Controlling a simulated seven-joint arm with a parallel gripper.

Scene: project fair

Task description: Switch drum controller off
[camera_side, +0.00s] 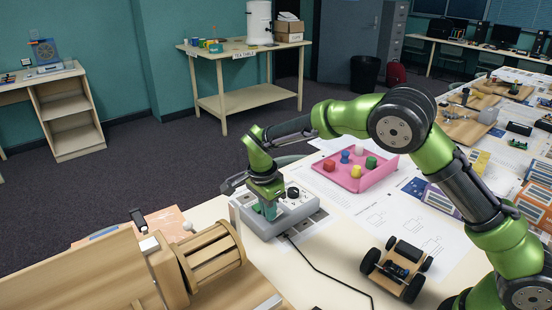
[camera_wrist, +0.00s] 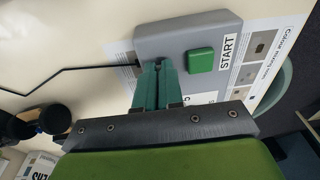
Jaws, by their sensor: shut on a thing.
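The drum controller (camera_side: 295,215) is a grey box on the table near the middle of the side view, with a black knob on top. In the wrist view the controller (camera_wrist: 172,42) shows a square green button (camera_wrist: 201,60) beside a label reading START. My gripper (camera_side: 268,210) reaches down over the controller's left part. In the wrist view my gripper (camera_wrist: 157,68) has its green fingers close together over the box, left of the green button. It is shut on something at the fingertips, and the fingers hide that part. I cannot make out the held part.
A wooden slatted drum (camera_side: 212,257) stands left of the controller. A pink tray (camera_side: 352,178) with coloured pieces lies behind it. A small wheeled cart (camera_side: 397,268) sits to the right. A black cable (camera_side: 325,272) runs across the table from the controller.

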